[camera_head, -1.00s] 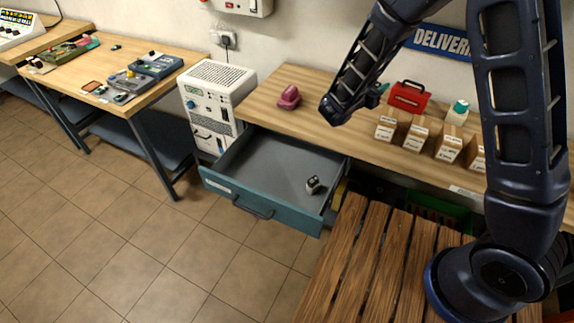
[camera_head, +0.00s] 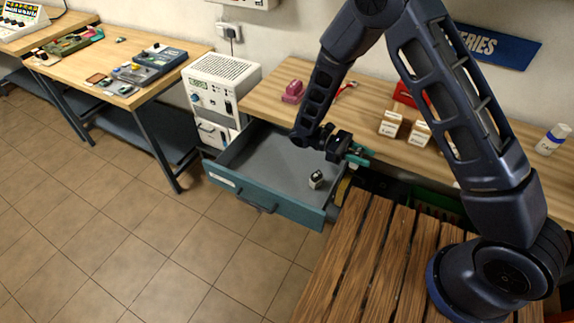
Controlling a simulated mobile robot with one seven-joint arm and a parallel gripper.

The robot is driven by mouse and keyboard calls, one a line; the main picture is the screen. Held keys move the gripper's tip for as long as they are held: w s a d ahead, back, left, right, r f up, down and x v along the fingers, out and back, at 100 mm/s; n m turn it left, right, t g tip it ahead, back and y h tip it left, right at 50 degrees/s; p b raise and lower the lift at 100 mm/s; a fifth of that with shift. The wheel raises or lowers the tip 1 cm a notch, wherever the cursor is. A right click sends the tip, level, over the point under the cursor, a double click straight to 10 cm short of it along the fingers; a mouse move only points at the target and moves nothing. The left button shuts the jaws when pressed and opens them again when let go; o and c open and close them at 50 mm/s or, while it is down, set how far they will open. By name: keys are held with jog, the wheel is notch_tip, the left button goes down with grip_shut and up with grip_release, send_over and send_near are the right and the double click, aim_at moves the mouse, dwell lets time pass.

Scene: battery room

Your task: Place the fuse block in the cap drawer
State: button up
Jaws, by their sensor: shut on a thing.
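The cap drawer (camera_head: 262,200) is pulled open under the wooden workbench, with a teal front and a grey inside. A small black-and-white item (camera_head: 316,179) lies in it near its right side. My gripper (camera_head: 350,152) is at the bench's front edge, above the back right of the drawer. It is shut on a small green-teal piece (camera_head: 361,156), which appears to be the fuse block. The fingers and wrist partly hide this piece. It is held in the air, apart from the drawer floor.
On the bench (camera_head: 262,100) are a pink object (camera_head: 293,92), a red toolbox (camera_head: 404,95) partly behind my arm, and small labelled boxes (camera_head: 391,124). A white power unit (camera_head: 219,85) stands left of the drawer. A slatted wooden surface (camera_head: 350,260) lies in front. The drawer's left part is clear.

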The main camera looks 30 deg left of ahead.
jog(key=s+a+f+m+g+y, duration=0.2)
jog(key=s+a+m+g+y, duration=0.3)
jog(key=s+a+m+g, duration=0.6)
jog(key=s+a+r+m+g+y, duration=0.3)
jog(key=s+a+m+g+y, duration=0.4)
jog(key=a+y, duration=0.4)
notch_tip(320, 180, up, 4)
jog(key=m+t+y, duration=1.2)
jog(key=m+y, duration=0.1)
jog(key=y, duration=0.6)
send_over(222, 159)
jog(key=v, duration=0.6)
jog(key=f, duration=1.9)
jog(key=shift+w+a+f, duration=0.1)
jog(key=shift+a+f, duration=0.1)
jog(key=shift+a, duration=0.05)
jog(key=o, duration=1)
jog(key=shift+f, duration=0.1)
jog(key=shift+o, duration=0.2)
